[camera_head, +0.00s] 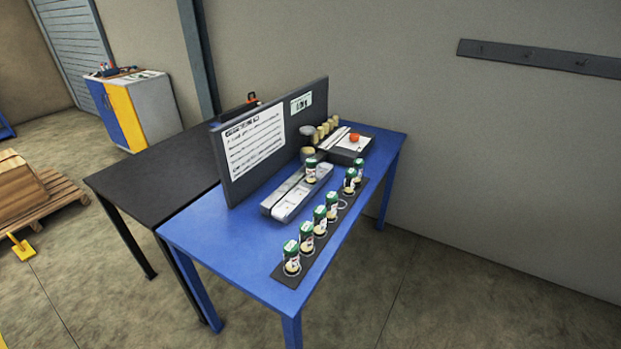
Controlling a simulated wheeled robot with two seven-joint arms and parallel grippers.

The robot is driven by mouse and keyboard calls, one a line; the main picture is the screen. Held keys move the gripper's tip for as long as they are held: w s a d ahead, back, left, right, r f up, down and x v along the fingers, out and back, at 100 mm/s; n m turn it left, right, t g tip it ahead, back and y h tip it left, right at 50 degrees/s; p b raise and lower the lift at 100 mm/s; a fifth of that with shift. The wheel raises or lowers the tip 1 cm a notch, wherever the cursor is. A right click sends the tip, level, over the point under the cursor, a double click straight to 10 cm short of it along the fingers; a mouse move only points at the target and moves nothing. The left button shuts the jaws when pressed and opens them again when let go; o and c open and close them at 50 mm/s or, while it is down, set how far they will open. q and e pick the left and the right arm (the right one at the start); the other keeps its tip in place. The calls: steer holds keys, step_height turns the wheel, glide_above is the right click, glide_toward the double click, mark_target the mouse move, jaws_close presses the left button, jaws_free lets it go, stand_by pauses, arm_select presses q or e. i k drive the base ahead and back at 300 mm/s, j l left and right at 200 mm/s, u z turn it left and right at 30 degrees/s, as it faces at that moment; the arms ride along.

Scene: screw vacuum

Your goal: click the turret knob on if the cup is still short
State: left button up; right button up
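A green-topped cup (311,170) stands upright on a long light-grey device (287,203) on the blue table. Its fill level is too small to tell. A small green-white display (301,103) on the upright dark panel (222,165) has a reading too small to read surely. Behind the device are a grey-and-tan round part (307,135) and several tan cylinders (327,127). A round orange-red knob (354,138) sits on a dark grey box (349,152); I cannot tell its setting, or whether it is the turret knob. Neither gripper shows.
Several green-topped cups (291,257) stand on a black strip (290,279) along the blue table's (215,245) front; one ring (343,204) is empty. A black table (150,180) adjoins at left. A wall rail (540,57) hangs right. Floor in front is clear.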

mark_target(353, 137)
steer(key=i+l, duration=0.7)
steer(key=l, duration=0.25)
steer(key=i+l, duration=0.3)
steer(key=l, duration=0.15)
steer(key=i+l+u, duration=0.1)
steer(key=i+l, duration=0.25)
steer(key=l, duration=0.1)
